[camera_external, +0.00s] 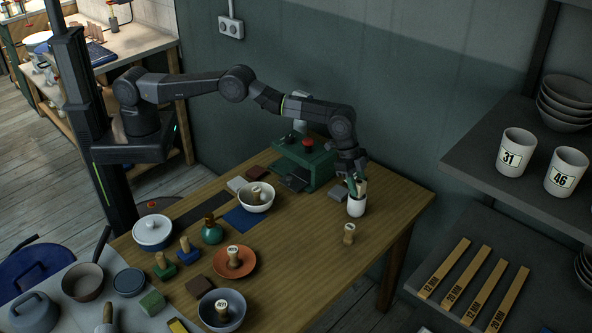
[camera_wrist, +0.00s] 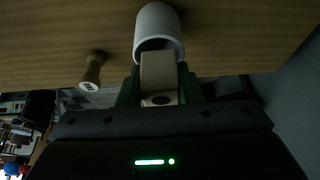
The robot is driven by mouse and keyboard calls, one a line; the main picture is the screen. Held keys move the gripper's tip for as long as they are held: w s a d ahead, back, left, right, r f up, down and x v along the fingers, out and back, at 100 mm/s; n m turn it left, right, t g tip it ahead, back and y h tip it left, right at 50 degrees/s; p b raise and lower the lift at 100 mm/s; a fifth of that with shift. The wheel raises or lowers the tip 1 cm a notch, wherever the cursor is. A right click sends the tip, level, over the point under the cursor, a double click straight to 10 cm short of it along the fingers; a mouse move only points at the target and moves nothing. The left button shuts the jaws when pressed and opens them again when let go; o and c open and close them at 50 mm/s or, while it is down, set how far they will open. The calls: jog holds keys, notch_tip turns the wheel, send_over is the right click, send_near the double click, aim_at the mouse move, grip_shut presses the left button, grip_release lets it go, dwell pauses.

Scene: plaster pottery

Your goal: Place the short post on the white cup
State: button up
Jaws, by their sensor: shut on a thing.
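The white cup (camera_external: 356,208) stands upright at the right end of the wooden table; it also shows at the top of the wrist view (camera_wrist: 157,24). My gripper (camera_external: 357,184) is directly above the cup, pointing down. Its green fingers are shut on a pale short post (camera_wrist: 159,72), seen end-on with a dark mark in the wrist view. The post's far end overlaps the cup's mouth; I cannot tell whether it touches the rim or is inside.
Another wooden post (camera_external: 349,235) stands in front of the cup. A green machine with a red button (camera_external: 306,163) is behind left. The table's right front is clear.

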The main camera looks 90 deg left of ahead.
jog(key=shift+f, duration=0.15)
jog(key=shift+f, duration=0.15)
jog(key=shift+f+b, duration=0.15)
jog(key=shift+b, duration=0.15)
jog(key=o, duration=1)
jog(key=shift+r+p, duration=0.3)
jog(key=b+v, duration=0.2)
jog(key=v, duration=1)
jog(key=shift+f, duration=0.15)
